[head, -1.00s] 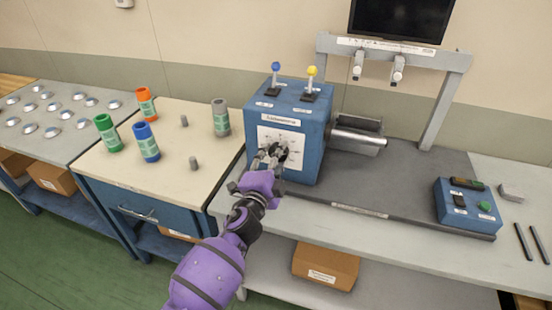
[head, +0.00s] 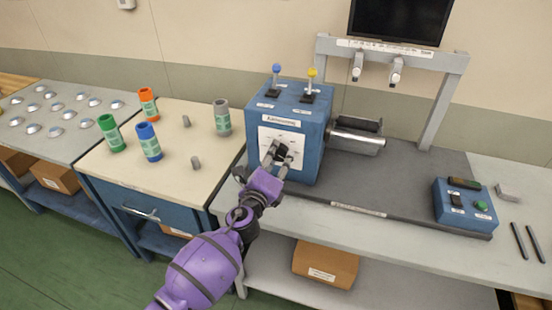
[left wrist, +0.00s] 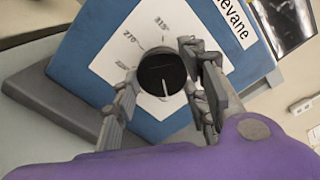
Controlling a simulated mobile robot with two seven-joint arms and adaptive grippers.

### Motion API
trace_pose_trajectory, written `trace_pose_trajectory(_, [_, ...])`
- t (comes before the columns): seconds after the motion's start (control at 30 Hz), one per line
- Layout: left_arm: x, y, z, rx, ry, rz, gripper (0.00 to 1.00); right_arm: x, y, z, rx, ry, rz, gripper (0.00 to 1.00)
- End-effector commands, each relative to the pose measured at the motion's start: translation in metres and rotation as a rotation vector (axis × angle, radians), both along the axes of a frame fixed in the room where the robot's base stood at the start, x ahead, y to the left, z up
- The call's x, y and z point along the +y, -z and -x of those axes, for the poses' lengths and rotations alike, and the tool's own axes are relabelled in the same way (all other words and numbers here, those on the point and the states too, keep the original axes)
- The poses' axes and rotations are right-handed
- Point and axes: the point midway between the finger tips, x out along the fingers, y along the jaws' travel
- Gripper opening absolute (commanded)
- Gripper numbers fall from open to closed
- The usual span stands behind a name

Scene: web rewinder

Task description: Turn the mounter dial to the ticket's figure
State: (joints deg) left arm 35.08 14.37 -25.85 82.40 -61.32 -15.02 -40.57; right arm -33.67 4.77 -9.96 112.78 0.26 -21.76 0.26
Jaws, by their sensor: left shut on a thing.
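The mounter is a blue box (head: 314,150) with a white scale plate (head: 266,134) on its front. Its black dial (head: 283,152) sits on that plate. In the left wrist view the dial (left wrist: 155,68) is round, with a white line toward the lower part of the picture. The plate (left wrist: 180,28) shows 315 and 270; other figures are hidden or too small to read. My left gripper (head: 281,156) is shut on the dial, one finger on each side. My right gripper is out of view. I cannot make out a ticket with a figure.
Blue and yellow levers (head: 312,82) stand on the box. A metal roller (head: 358,139) sticks out to its right. A blue control box (head: 464,205) sits on the bench at right. Several coloured cylinders (head: 148,142) stand on the left table.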

Motion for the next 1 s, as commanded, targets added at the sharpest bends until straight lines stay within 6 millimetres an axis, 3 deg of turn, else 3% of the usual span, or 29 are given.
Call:
trace_pose_trajectory(0.03, [0.0006,0.0078,0.0021,0.001,0.001,-0.035,0.15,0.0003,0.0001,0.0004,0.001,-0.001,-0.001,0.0])
trace_pose_trajectory(0.4, [0.0024,0.0091,0.0018,-0.048,-0.002,-0.196,0.15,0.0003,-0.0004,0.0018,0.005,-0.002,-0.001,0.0])
trace_pose_trajectory(0.97, [0.004,0.0102,0.0016,-0.056,-0.004,-0.225,0.15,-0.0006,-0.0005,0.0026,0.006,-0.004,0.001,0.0])
trace_pose_trajectory(1.0, [0.0041,0.0103,0.0016,-0.056,-0.004,-0.225,0.42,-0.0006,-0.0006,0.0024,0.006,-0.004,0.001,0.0])
